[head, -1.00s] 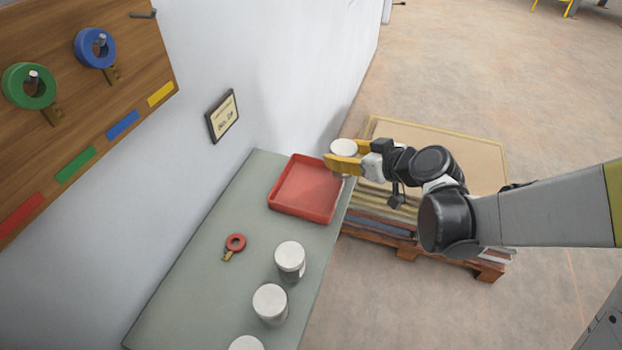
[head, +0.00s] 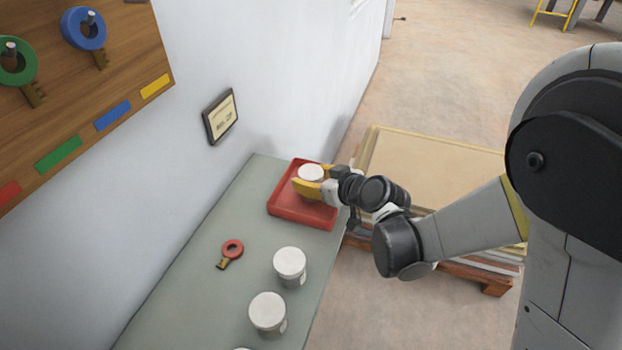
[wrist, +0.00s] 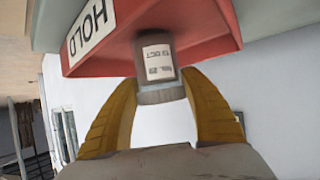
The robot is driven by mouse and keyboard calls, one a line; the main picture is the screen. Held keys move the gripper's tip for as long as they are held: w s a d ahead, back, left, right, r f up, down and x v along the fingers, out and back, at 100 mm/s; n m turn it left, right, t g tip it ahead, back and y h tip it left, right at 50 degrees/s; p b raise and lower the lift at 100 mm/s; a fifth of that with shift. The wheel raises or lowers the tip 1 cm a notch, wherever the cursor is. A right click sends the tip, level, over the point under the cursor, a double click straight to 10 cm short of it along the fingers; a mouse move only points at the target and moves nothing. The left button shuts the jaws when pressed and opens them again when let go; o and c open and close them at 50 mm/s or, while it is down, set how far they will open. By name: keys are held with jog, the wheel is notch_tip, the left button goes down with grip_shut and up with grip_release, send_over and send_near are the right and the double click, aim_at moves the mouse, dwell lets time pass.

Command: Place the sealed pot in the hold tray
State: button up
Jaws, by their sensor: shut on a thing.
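The pot (head: 311,173) has a white lid and is held between the yellow fingers of my gripper (head: 309,185). In the wrist view the pot (wrist: 157,62) shows a grey body with a printed label, and the gripper fingers (wrist: 165,110) close around its lid end. The red hold tray (head: 300,212) lies at the far end of the grey-green bench. The pot is over the tray; whether its base touches the tray floor I cannot tell. The tray's front wall with a HOLD label (wrist: 92,27) shows in the wrist view.
Other white-lidded pots (head: 290,264) (head: 268,311) stand along the bench's right side. A red-ringed key (head: 231,252) lies on the bench (head: 205,275). A wall board (head: 90,90) holds blue and green ringed keys. A loaded pallet (head: 430,175) stands beyond the bench's right edge.

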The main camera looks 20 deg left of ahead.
jog(key=o, duration=1.2)
jog(key=shift+f, duration=0.1)
jog(key=shift+r, duration=0.2)
jog(key=s+d+r+m+h+p, duration=0.1)
jog(key=s+d+r+m+h, duration=0.2)
jog(key=s+d, duration=0.3)
jog(key=s+d+r+m+h+p, duration=0.1)
jog(key=s+d+r+m+h, duration=0.2)
jog(key=d, duration=1.4)
jog(key=s+d+r+m+h+p, duration=0.1)
jog(key=s+d+r+m+h, duration=0.2)
jog(key=s+d+r, duration=0.3)
jog(key=shift+s+d+r+m+g+h, duration=0.15)
jog(key=shift+s+d+m, duration=0.2)
jog(key=shift+s+d, duration=1.05)
jog(key=shift+s+d+r+m+g+h, duration=0.15)
jog(key=shift+s+d+m, duration=0.2)
jog(key=shift+s+d, duration=1)
